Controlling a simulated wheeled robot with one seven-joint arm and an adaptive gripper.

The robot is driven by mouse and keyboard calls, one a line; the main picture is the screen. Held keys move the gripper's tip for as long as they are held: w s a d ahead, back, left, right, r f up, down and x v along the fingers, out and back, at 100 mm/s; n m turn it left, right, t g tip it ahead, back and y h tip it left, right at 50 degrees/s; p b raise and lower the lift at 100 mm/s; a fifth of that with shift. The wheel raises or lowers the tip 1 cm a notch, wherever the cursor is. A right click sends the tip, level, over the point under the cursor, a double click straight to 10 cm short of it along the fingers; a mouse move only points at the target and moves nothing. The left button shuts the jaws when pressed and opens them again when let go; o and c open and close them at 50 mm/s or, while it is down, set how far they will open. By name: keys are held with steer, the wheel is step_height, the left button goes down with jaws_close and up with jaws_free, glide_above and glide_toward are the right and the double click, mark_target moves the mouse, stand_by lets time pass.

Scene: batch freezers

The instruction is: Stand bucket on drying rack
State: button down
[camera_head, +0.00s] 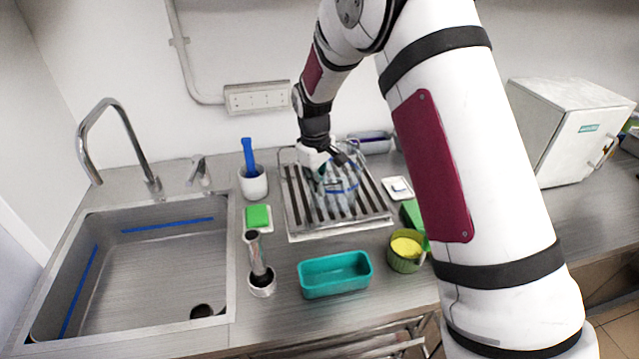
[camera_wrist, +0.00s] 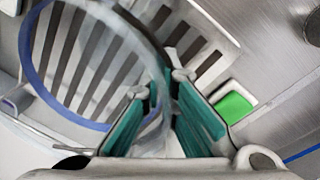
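The clear bucket (camera_head: 348,192) with a blue band stands on the slatted metal drying rack (camera_head: 372,222) in the head view. My gripper (camera_head: 322,174) is at the bucket's left side, partly covering it. In the wrist view, the bucket's blue band (camera_wrist: 30,75) curves across the left, with rack slats showing through its clear body. My gripper (camera_wrist: 165,88) has teal finger pads on either side of the bucket's clear wall. A narrow gap shows between the pads, so the fingers look open around the wall. Whether a pad touches it is hard to see.
A sink (camera_head: 232,290) with a tap (camera_head: 105,115) is at left. A white box (camera_head: 565,125) stands at right.

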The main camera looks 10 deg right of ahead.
steer(key=shift+f, duration=0.1)
steer(key=c, duration=1.8)
jaws_free()
steer(key=s+d+r+m+t+b, duration=0.1)
steer(key=s+r, duration=0.2)
steer(key=r, duration=0.6)
steer(key=s+r+b, duration=0.1)
steer(key=s+r, duration=0.2)
steer(key=r, duration=0.7)
steer(key=s+d+r+m+t, duration=0.2)
steer(key=s+m, duration=0.1)
steer(key=s, duration=1)
steer(key=s+d+r+m+t, duration=0.2)
steer(key=s+m, duration=0.1)
steer(key=s, duration=1)
steer(key=shift+s+r+y, duration=0.2)
steer(key=shift+r+y, duration=0.05)
steer(key=shift+y, duration=0.15)
